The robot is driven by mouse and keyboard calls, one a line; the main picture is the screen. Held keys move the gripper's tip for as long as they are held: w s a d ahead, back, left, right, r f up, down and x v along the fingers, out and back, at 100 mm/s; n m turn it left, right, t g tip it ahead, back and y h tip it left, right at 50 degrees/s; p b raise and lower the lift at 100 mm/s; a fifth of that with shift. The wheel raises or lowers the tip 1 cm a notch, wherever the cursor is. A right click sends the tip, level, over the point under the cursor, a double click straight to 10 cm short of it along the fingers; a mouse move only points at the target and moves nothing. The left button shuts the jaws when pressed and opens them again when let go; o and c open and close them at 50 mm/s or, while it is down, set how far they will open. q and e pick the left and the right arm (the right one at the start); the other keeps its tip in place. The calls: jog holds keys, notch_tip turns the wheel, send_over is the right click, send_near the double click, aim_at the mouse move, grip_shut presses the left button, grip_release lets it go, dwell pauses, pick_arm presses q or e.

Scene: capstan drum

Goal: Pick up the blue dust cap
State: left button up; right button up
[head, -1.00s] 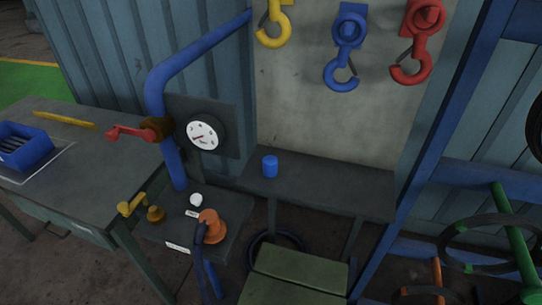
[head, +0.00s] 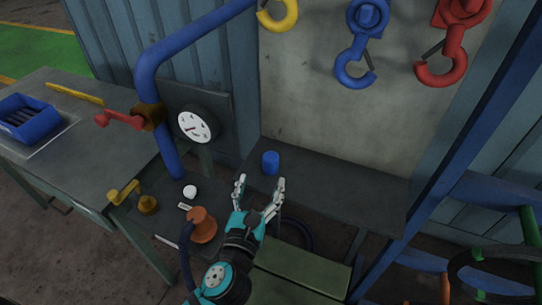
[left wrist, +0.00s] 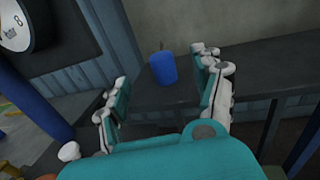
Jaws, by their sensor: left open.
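The blue dust cap (head: 271,162) is a small blue cylinder standing upright on the dark grey shelf (head: 335,188), near its left end. In the left wrist view the cap (left wrist: 163,68) shows ahead of the fingers, a little above the middle of the picture. My left gripper (head: 260,190) is open and empty, just in front of the cap and apart from it. In the left wrist view its two fingers (left wrist: 163,90) are spread, with the cap between their directions. My right gripper is not in view.
A pressure gauge (head: 194,124) and a blue pipe (head: 160,88) stand left of the shelf. Yellow, blue (head: 356,45) and red (head: 455,40) hooks hang above. An orange capstan drum (head: 202,226) and a white knob (head: 190,191) sit lower left. The shelf right of the cap is clear.

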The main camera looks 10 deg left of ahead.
aim_at(268, 162)
pick_arm(q)
jog(key=w, duration=0.4)
jog(key=shift+w+p, duration=0.3)
jog(key=shift+w, duration=0.1)
jog(key=w+p, duration=0.1)
jog(key=w, duration=0.4)
jog(key=shift+w+f, duration=0.15)
jog(key=shift+f, duration=0.05)
jog(key=shift+c, duration=0.8)
jog(key=c, duration=1)
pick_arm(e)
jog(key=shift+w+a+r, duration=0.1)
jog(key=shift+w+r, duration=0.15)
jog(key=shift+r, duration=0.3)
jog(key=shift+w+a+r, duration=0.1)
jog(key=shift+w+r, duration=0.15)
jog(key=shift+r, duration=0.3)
